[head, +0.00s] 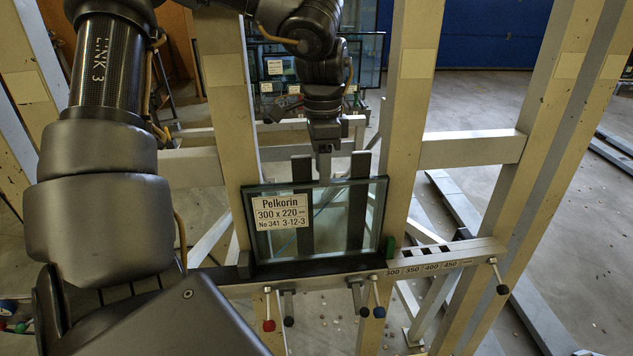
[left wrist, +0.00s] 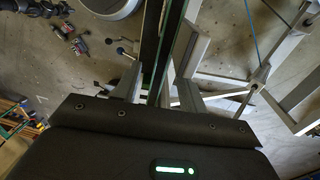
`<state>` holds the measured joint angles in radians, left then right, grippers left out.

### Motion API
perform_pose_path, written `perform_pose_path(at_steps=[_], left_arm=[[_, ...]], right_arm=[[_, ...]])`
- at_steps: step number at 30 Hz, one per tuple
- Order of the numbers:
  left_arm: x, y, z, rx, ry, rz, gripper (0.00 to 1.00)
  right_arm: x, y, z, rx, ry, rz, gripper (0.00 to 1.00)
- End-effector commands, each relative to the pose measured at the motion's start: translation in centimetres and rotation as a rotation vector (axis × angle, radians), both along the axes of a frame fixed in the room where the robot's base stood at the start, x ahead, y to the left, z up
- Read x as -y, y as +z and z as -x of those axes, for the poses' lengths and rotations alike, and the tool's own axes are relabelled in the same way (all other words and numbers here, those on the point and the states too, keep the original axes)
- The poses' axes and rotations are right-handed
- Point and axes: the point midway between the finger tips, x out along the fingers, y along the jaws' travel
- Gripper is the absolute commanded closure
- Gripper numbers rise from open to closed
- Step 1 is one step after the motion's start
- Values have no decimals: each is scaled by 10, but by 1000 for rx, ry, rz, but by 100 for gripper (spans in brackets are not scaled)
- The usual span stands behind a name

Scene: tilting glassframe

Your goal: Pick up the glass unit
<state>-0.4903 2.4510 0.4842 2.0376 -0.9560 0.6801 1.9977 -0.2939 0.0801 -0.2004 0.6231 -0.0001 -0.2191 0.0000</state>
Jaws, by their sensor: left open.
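The glass unit (head: 280,240) is a clear rectangular pane with dark edges and a white label reading "Pelkorin 300 x 220". It stands on the ledge of the frame, leaning against two dark upright bars (head: 302,172). My left gripper (head: 324,172) points down at the middle of its top edge, open. In the left wrist view the thin greenish edge of the glass unit (left wrist: 168,50) runs between the two spread fingers of the left gripper (left wrist: 156,92). I cannot tell how far the fingertips reach past the edge. My right gripper is not in view.
The ledge (head: 450,252) carries size marks. Several knobbed rods hang below, one red (head: 268,325). Other panes (head: 275,68) stand in the background.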

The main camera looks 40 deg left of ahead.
Motion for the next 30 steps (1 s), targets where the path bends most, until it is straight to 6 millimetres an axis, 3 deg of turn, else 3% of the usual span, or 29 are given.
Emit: perform_pose_path(at_steps=[6, 13, 23, 30], left_arm=[[2, -21, 2, -1, 0, 0, 58], [2, -23, 2, 1, 0, 0, 58], [2, -23, 2, 1, 1, 0, 100], [2, -22, 2, 2, 2, -1, 100]], right_arm=[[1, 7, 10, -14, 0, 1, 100], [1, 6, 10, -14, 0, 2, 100], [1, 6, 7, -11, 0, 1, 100], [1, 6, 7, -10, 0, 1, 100]])
